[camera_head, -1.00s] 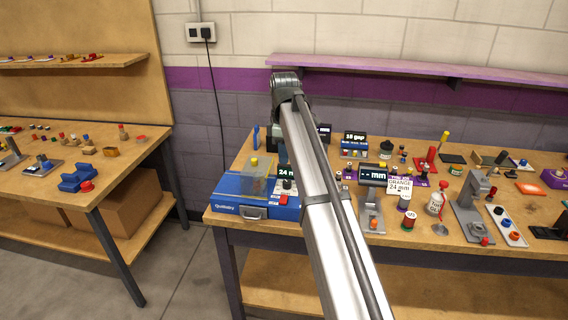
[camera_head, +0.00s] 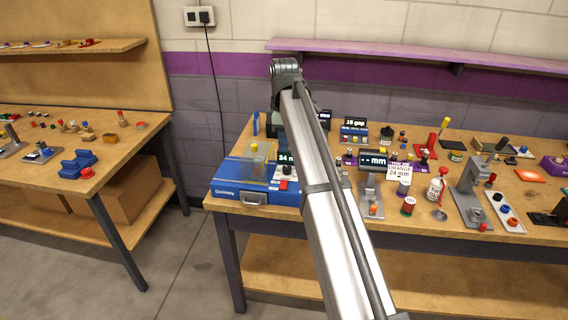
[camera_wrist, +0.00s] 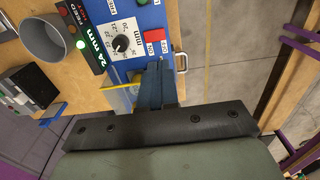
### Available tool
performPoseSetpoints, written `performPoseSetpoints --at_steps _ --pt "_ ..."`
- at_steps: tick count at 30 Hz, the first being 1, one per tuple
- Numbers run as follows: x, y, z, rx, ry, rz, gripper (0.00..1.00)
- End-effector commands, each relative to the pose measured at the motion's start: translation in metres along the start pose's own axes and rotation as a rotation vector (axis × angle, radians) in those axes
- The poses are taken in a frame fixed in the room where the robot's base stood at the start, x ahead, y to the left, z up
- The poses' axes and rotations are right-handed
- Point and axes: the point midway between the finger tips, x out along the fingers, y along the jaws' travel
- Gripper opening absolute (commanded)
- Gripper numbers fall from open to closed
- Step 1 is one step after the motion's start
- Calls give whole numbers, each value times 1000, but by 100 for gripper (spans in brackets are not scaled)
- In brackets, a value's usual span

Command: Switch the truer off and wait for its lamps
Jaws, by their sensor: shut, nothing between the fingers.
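The truer is a blue case (camera_head: 238,178) at the near left of the right-hand bench. In the wrist view its blue panel (camera_wrist: 152,14) carries a black dial knob (camera_wrist: 121,43), a red switch (camera_wrist: 155,35) with small white labels, and a display (camera_wrist: 97,50) reading 24 mm. Beside the display is a lamp strip with a lit green lamp (camera_wrist: 80,44) and a darker red lamp (camera_wrist: 71,29). My gripper (camera_wrist: 155,68) is shut and empty, its fingertips close to the red switch. I cannot tell whether they touch it. In the head view my arm hides the gripper.
A grey cup (camera_wrist: 43,40) stands beside the lamp strip. A clear amber-tinted guard (camera_head: 255,163) rises from the case.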

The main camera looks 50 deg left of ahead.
Motion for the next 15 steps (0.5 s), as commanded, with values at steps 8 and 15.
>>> performPoseSetpoints --at_steps 8,15 --pt "39 -1 0 0 -1 -2 0" --pt "82 -1 1 0 -1 -2 0"
